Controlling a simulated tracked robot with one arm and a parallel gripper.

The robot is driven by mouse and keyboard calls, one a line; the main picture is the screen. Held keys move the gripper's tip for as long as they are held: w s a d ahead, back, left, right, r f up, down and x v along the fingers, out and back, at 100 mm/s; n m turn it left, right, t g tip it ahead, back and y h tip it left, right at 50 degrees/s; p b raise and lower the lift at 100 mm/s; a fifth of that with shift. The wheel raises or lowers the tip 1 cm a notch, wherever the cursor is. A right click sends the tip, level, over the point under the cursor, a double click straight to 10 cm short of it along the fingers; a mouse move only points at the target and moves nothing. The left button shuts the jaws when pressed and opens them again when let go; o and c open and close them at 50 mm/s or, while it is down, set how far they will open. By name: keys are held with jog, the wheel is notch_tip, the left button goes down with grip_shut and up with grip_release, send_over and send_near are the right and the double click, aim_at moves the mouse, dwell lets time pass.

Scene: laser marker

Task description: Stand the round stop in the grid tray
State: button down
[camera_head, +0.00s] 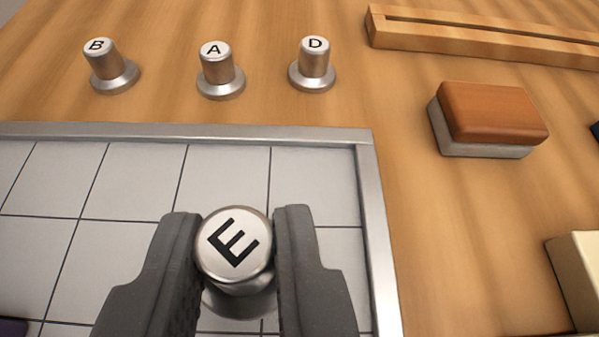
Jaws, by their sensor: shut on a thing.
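My gripper (236,255) is shut on a round silver stop marked E (234,247), with one dark finger on each side of it. The stop is upright, and its lower flange partly shows below the top. It is over the grid tray (318,180), a light grey tray with dark grid lines and a raised metal rim. I cannot tell whether the stop's base touches the tray floor. Three more round stops stand on the wood beyond the tray: B (108,66), A (218,70) and D (313,64).
A wooden block with a grey underside (492,118) lies right of the tray. A slotted wooden rail (480,34) is at the back right. A cream block (578,280) is at the right edge. A dark purple thing (12,327) shows at the lower left corner. The visible tray cells are otherwise bare.

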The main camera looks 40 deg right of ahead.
aim_at(254, 312)
jog(key=shift+w+d+f, duration=0.15)
jog(key=shift+w+d, duration=0.05)
jog(key=shift+d, duration=0.15)
notch_tip(254, 312, down, 4)
jog(key=shift+r+b, duration=0.25)
jog(key=shift+b, duration=0.25)
jog(key=shift+r, duration=0.1)
jog(key=c, duration=1.3)
grip_release()
jog(key=shift+s+a+r, duration=0.25)
jog(key=p+v, duration=0.1)
jog(key=v, duration=1)
jog(key=shift+s+a+r, duration=0.1)
